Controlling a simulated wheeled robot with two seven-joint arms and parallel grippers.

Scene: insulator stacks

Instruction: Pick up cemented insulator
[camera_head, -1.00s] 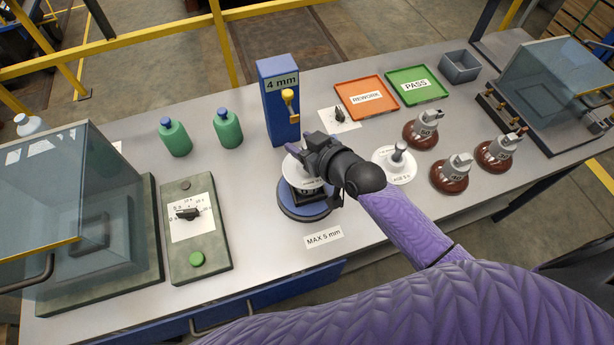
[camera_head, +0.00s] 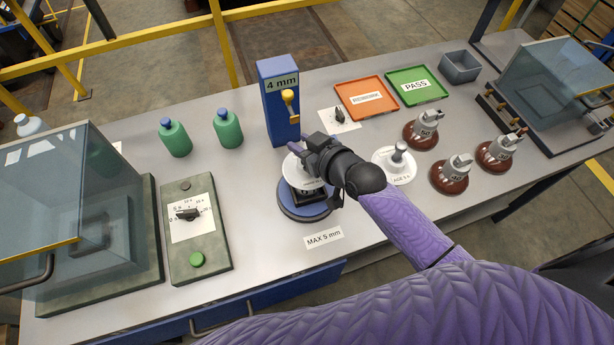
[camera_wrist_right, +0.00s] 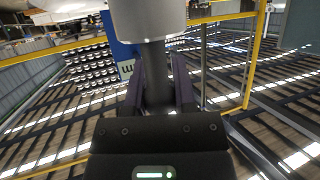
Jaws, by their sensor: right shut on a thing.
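My right gripper (camera_head: 303,150) is over the blue round stand (camera_head: 303,212) at the table's middle. In the right wrist view its dark fingers (camera_wrist_right: 157,85) are shut on the grey pin (camera_wrist_right: 155,70) of the cemented insulator, with a wide pale grey part (camera_wrist_right: 148,18) at its end. In the head view the insulator's white disc (camera_head: 297,174) shows below the gripper, just above the dark top of the stand. The gripper hides much of the insulator. My left gripper is out of view.
A blue "4 mm" post (camera_head: 278,105) stands close behind the stand. Another white disc insulator (camera_head: 394,172) lies to the right, near several brown-based caps (camera_head: 450,178). Orange (camera_head: 345,90) and green (camera_head: 440,97) trays lie behind. A control box (camera_head: 197,235) is left.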

